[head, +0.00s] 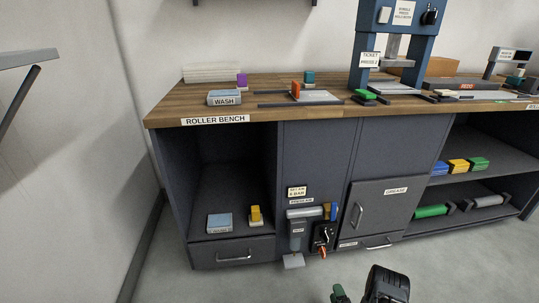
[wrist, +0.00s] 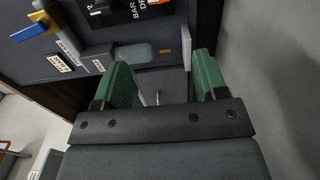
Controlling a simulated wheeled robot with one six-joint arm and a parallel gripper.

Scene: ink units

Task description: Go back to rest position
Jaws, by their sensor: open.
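My gripper (wrist: 162,85) is open, its two green fingers spread apart with nothing held between them in the wrist view. In the head view, part of my gripper (head: 340,293) shows at the bottom edge, low in front of the bench. The bench front with its grey press-air unit (head: 297,236) is ahead of it. In the wrist view, a grey fitting with a pale block (wrist: 133,53) lies beyond the left finger. I cannot tell the exact gap between fingers and bench.
The roller bench (head: 165,114) has a wooden top with a wash box (head: 224,98) and a blue ticket press (head: 366,55). An open shelf below holds a blue-grey box (head: 220,223) and a yellow block (head: 256,216). A grease cabinet (head: 383,208) is shut. The floor (head: 455,265) is clear at right.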

